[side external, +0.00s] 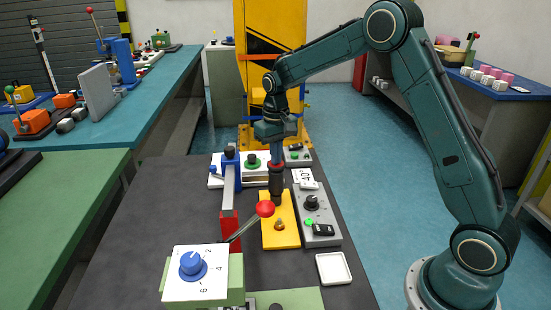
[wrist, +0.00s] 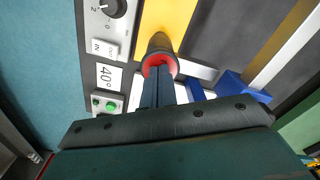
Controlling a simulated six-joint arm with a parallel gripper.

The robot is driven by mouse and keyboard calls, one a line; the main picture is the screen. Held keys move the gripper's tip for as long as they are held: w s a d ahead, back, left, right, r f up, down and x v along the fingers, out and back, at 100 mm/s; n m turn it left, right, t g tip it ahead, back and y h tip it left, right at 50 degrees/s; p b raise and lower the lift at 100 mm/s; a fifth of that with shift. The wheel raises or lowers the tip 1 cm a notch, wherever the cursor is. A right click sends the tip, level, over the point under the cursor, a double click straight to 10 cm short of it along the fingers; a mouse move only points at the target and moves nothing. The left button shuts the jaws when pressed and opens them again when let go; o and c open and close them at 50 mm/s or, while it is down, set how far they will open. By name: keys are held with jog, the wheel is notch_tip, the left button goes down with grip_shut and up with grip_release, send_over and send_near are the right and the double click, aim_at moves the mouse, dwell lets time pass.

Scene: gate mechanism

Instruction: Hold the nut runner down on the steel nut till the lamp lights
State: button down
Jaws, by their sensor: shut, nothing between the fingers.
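The nut runner (side external: 277,186), a dark upright cylinder with a red collar on top, stands over the yellow plate (side external: 287,238). In the wrist view its red collar (wrist: 172,62) rings my fingertips. My gripper (side external: 276,161) is shut and empty. It points down onto the runner's top and appears to touch it; the fingers also show in the wrist view (wrist: 159,72). The steel nut is hidden below the runner. A small brass-coloured piece (side external: 280,225) sits nearer on the plate. A bright green spot (side external: 309,222), perhaps the lamp, shows on the grey control box (side external: 321,240).
A red-ball lever (side external: 265,208) stands close to the left of the plate. A blue-and-grey clamp rail (side external: 230,180) is left of the runner. A white dial box (side external: 195,272) is in front, and a white tray (side external: 334,268) at right. The dark table is clear at left.

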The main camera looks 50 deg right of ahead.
notch_tip(320, 180, up, 10)
dwell(1.2)
jog(key=s+a+r+n+t, duration=0.1)
jog(key=s+a+r+t, duration=0.15)
jog(key=s+r, duration=0.4)
jog(key=s+a+r+n+t, duration=0.1)
jog(key=s+a+r, duration=0.2)
jog(key=s, duration=0.7)
jog(key=s+a+f+t, duration=0.1)
jog(key=s+f, duration=0.1)
jog(key=s, duration=0.5)
jog(key=s+a+f+n+t, duration=0.1)
jog(key=s+f, duration=0.1)
jog(key=s, duration=0.6)
jog(key=shift+s+a, duration=0.25)
jog(key=shift+a, duration=0.1)
